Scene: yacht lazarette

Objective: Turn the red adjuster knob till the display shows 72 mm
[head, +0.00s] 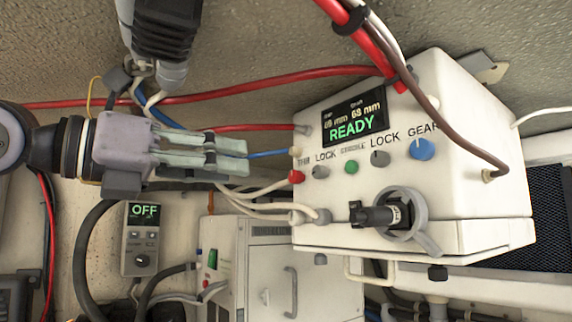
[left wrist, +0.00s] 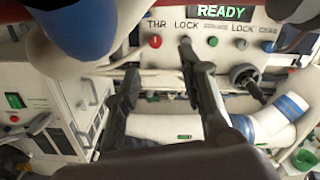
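The red adjuster knob (head: 296,176) is on the left of the white control box's front, under a partly hidden label. In the left wrist view, the red knob (left wrist: 155,41) sits below the letters THR. The display (head: 355,117) reads READY in green, with two small mm readings above; the right one looks like 68 mm, the left one is blurred. My left gripper (head: 246,157) is open and empty, its fingers pointing right towards the red knob, apart from it. In the left wrist view its fingers (left wrist: 158,58) stand apart below the knob row. My right gripper is not seen.
Beside the red knob are a grey LOCK knob (head: 320,171), a green button (head: 351,167), a second grey LOCK knob (head: 380,158) and a blue GEAR knob (head: 422,149). Red, white and brown cables hang around the box.

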